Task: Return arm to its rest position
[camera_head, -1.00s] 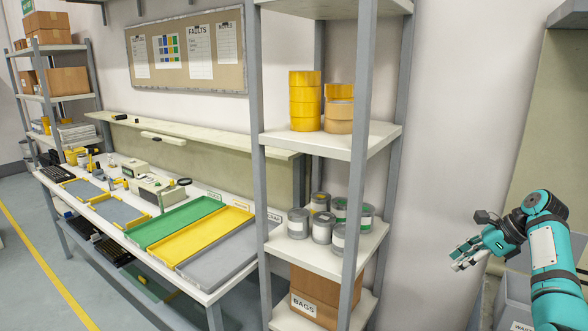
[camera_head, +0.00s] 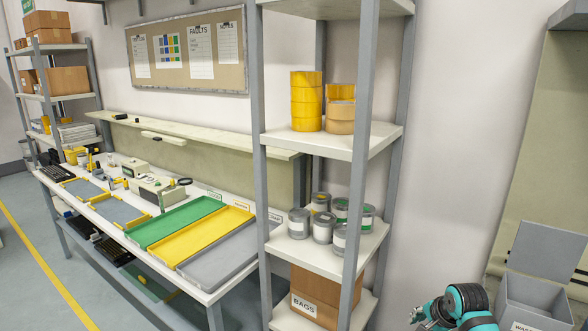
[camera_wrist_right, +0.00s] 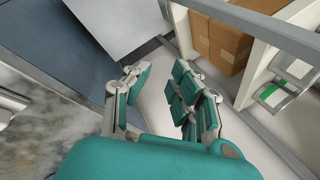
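My right arm (camera_head: 458,305) is teal and dark grey. It shows low in the head view, just right of the shelf rack, cut off by the bottom edge. Its gripper (camera_head: 428,316) is small and partly cropped there, pointing left. In the right wrist view my right gripper (camera_wrist_right: 158,86) has its fingers spread apart, with pale floor visible between them and nothing held. My left arm and left gripper are in neither view.
The shelf rack (camera_head: 368,150) stands left of my right arm, holding tape rolls (camera_head: 306,100), cans (camera_head: 322,228) and a carton (camera_head: 322,298). An open grey bin (camera_head: 535,300) is to its right. A workbench with green, yellow and grey trays (camera_head: 218,262) is farther left.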

